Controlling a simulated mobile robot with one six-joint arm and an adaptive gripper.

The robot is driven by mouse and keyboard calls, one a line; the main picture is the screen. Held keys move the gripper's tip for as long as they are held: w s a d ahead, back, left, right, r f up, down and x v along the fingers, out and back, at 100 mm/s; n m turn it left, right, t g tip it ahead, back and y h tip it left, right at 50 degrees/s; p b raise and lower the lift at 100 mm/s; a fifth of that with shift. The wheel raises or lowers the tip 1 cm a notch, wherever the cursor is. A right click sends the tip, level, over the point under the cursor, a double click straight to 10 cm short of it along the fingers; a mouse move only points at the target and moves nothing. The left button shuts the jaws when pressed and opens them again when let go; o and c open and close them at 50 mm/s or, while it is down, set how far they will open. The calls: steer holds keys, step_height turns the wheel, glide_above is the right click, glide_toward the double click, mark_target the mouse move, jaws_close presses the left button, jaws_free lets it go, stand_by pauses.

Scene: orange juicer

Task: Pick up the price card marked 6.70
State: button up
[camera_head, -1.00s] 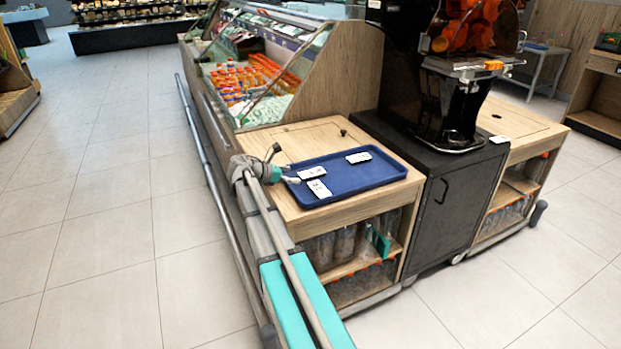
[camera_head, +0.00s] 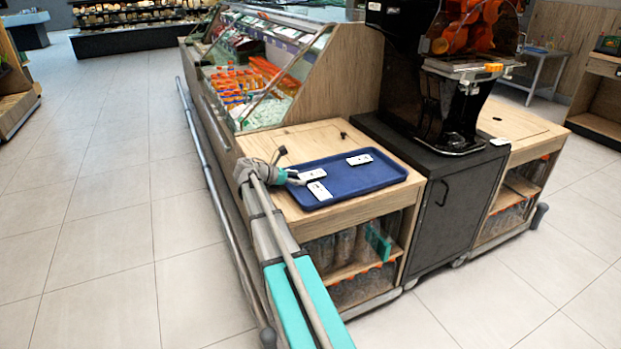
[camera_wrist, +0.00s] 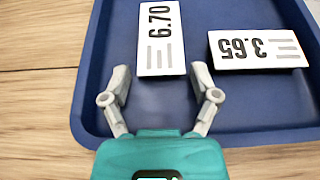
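In the wrist view the price card marked 6.70 (camera_wrist: 162,40) lies flat on the blue tray (camera_wrist: 250,125). My gripper (camera_wrist: 161,80) is open, with its fingertips at the lower edge of this card, one near each lower corner, and nothing between them. Whether the tips touch the card I cannot tell. The card marked 3.65 (camera_wrist: 258,48) lies to its right on the tray, turned sideways. In the head view my gripper (camera_head: 297,178) is at the left edge of the tray (camera_head: 350,185), beside the nearest left card (camera_head: 313,174).
In the head view two other white cards, one lower (camera_head: 319,191) and one farther right (camera_head: 359,160), lie on the tray. The tray rests on a wooden counter (camera_head: 298,140). A black juicer (camera_head: 455,100) stands to the right, and a chilled display (camera_head: 265,75) is behind.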

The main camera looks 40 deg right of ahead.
steer(key=c, duration=0.6)
steer(key=shift+r, duration=0.2)
step_height(320, 180, up, 3)
steer(key=p, duration=0.3)
steer(key=shift+s+d+r+p, duration=1.45)
steer(key=shift+s+r+p, duration=0.2)
steer(key=shift+s, duration=0.2)
steer(key=shift+s+d+r+p, duration=1.4)
steer(key=shift+s+r+p, duration=0.15)
steer(key=shift+s+p, duration=0.25)
steer(key=shift+s+d+r+p, duration=1.45)
steer(key=shift+s+r+p, duration=0.15)
steer(key=shift+s, duration=0.3)
